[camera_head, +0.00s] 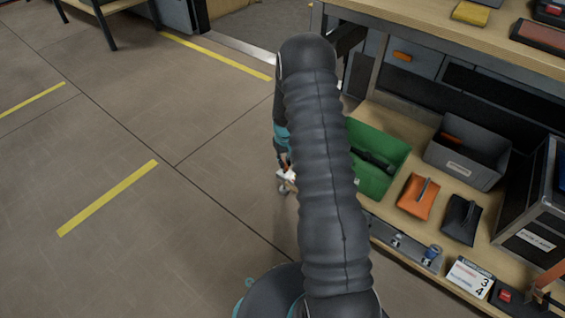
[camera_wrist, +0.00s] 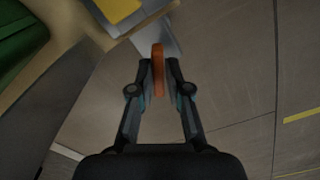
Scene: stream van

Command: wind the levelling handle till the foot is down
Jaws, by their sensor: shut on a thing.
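An orange handle (camera_wrist: 158,70) stands upright between the fingers of my gripper (camera_wrist: 158,78) in the wrist view. The fingers close on it from both sides. In the head view my gripper (camera_head: 284,160) is low beside the left end of the bench, mostly hidden by my own arm. A small light-coloured metal part (camera_head: 287,181) shows just below it. I cannot make out the levelling foot or whether it touches the floor.
The wooden bench (camera_head: 430,25) fills the right side. Its lower shelf holds a green bin (camera_head: 372,180), a grey bin (camera_head: 466,150), an orange pouch (camera_head: 418,196) and a black pouch (camera_head: 462,218). The tiled floor (camera_head: 190,225) on the left is open, with yellow stripes.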

